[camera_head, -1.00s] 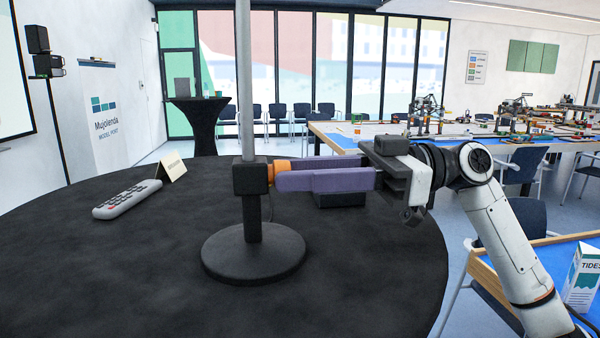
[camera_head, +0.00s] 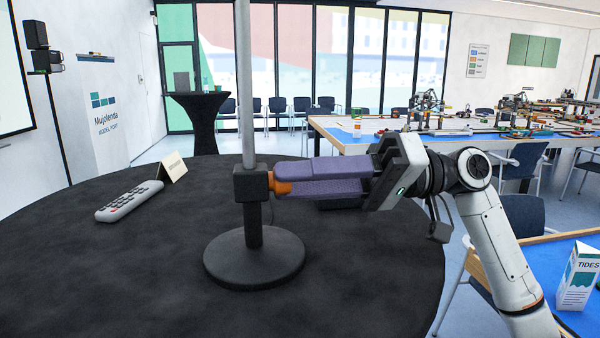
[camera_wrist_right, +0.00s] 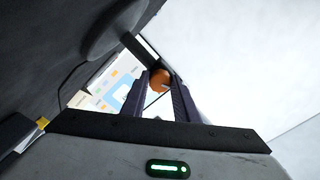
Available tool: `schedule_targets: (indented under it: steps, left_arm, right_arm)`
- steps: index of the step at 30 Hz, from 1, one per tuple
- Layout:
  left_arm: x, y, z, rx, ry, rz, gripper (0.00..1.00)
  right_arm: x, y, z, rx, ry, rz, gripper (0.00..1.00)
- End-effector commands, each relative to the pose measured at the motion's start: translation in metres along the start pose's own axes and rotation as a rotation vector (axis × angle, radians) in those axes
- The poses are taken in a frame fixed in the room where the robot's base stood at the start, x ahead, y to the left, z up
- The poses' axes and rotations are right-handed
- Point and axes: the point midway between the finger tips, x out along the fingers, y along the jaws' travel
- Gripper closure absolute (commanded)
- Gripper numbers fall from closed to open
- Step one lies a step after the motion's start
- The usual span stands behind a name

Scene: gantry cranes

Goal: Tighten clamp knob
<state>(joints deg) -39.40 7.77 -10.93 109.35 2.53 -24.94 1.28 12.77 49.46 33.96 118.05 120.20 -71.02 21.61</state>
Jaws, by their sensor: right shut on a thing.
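An orange clamp knob (camera_head: 281,186) sticks out to the right of a black clamp block (camera_head: 251,183). The block sits on a pole (camera_head: 244,95) above a round black base (camera_head: 254,260). My right gripper (camera_head: 284,181) reaches in from the right with long purple fingers, shut on the knob. The wrist is rolled, so the fingers look tilted one above the other. In the right wrist view the orange knob (camera_wrist_right: 160,79) lies between the two fingertips (camera_wrist_right: 161,84). The fingers partly cover the knob in the head view. My left gripper is not in view.
A grey remote (camera_head: 129,201) and a small folded card (camera_head: 173,167) lie left of the stand on the round black table (camera_head: 130,270). A dark box (camera_head: 340,204) is partly hidden behind the gripper. The front of the table is clear.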

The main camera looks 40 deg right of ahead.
Motion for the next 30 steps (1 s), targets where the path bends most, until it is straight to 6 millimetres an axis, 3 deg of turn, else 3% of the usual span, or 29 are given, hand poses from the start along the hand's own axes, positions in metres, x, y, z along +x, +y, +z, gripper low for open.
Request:
schedule_targets:
  steps: [12, 30]
  left_arm:
    - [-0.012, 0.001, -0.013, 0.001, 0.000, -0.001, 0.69]
    - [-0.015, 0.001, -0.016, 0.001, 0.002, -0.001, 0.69]
  right_arm:
    - [-0.001, -0.002, -0.002, 0.284, 0.005, -0.001, 0.95]
    - [-0.001, -0.001, -0.002, 0.373, 0.006, -0.001, 0.95]
